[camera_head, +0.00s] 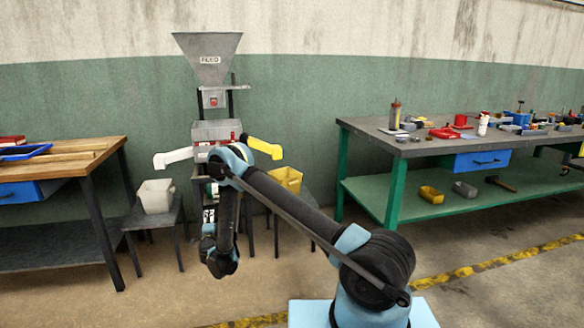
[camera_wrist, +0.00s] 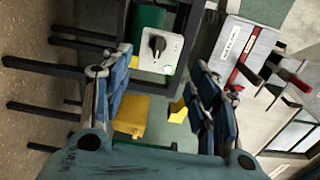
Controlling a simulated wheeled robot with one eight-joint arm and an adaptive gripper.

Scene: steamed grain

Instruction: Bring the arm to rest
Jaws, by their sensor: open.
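My gripper (camera_wrist: 155,85) shows in the wrist view with its two blue-grey jointed fingers spread apart. Nothing is held between them. In the head view my arm (camera_head: 285,205) rises from its base at lower right to a high elbow in front of the feed machine. From there its forearm hangs down, with the dark wrist low over the floor. The fingers cannot be made out clearly in that view.
The feed machine (camera_head: 215,130) has a grey hopper (camera_head: 208,60), a white left chute (camera_head: 173,157) and a yellow right chute (camera_head: 264,147). A white bin (camera_head: 155,196) and yellow bin (camera_head: 286,178) stand beside it. A wooden bench (camera_head: 75,155) and a tool bench (camera_head: 385,140) flank it.

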